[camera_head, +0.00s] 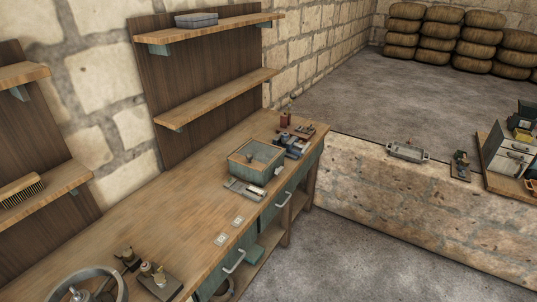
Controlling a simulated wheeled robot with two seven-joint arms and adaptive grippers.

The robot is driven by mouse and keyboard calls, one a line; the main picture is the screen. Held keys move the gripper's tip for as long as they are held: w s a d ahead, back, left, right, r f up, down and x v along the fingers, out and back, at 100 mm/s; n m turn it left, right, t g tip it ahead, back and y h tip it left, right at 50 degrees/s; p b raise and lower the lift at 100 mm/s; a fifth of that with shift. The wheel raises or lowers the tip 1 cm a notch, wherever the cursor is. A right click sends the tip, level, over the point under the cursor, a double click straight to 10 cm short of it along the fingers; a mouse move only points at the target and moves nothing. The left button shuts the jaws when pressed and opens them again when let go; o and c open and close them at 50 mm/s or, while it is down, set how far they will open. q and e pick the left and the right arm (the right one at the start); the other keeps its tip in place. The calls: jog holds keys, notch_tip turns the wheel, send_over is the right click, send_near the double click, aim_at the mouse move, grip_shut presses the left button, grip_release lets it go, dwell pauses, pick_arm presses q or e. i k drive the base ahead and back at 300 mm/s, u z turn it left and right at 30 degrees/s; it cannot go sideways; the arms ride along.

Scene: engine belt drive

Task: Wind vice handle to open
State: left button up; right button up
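A small dark blue-grey metal device (291,145) stands near the far end of the wooden workbench (190,210), at its front edge. It may be the vice, but it is too small in the picture to be sure. I cannot make out its handle or how far its jaws are apart. Neither of my grippers is in view.
A green-sided wooden box (256,160) and a flat grey metal piece (245,190) lie on the bench. A spoked wheel (85,288) is at lower left. A low stone wall (400,205) runs right from the bench. The grey floor (370,265) in front looks clear.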

aim_at(304, 149)
jog(key=z, duration=0.3)
jog(key=i, duration=1)
jog(key=u, duration=0.4)
jog(key=i, duration=0.95)
jog(key=u, duration=0.55)
